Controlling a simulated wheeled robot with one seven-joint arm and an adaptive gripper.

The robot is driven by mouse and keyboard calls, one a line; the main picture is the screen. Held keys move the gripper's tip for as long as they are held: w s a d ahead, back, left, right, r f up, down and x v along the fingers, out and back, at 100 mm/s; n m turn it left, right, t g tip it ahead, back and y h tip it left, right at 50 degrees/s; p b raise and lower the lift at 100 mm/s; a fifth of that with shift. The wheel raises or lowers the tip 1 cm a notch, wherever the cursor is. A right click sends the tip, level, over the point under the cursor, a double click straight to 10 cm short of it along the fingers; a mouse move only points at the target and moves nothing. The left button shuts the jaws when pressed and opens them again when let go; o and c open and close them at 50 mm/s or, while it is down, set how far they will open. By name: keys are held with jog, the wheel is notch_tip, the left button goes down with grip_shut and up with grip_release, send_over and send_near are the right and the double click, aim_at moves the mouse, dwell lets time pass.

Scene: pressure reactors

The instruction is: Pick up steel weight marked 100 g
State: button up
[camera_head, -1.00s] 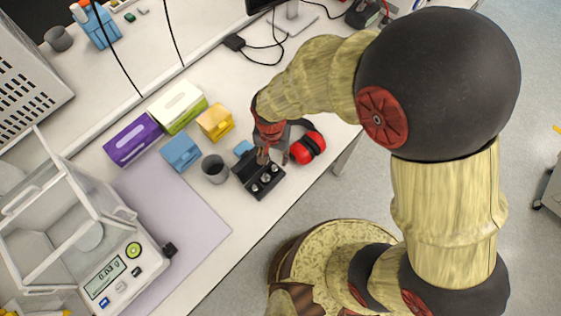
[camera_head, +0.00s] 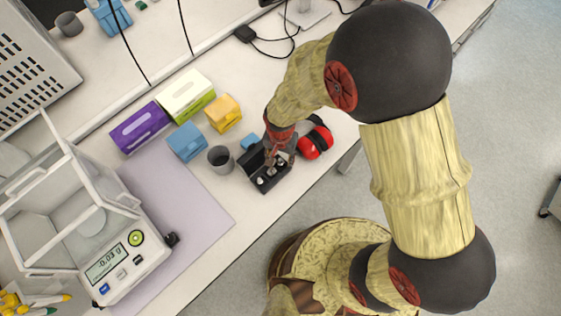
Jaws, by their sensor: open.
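A black weight case (camera_head: 265,178) stands open near the front edge of the bench, right of the grey cup. Several small steel weights (camera_head: 261,181) sit in it; their markings are too small to read, so I cannot tell which is the 100 g one. My gripper (camera_head: 271,161) is open and points down over the case, its fingertips close to the weights. The fingers and wrist hide part of the case, and I cannot tell whether they touch a weight.
A grey cup (camera_head: 221,159) and a blue box (camera_head: 187,141) stand left of the case. Red earmuffs (camera_head: 315,142) lie close on its right. A balance with a glass draft shield (camera_head: 118,262) stands at the left. The mauve mat (camera_head: 185,205) has free room.

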grip_shut()
dwell(0.5)
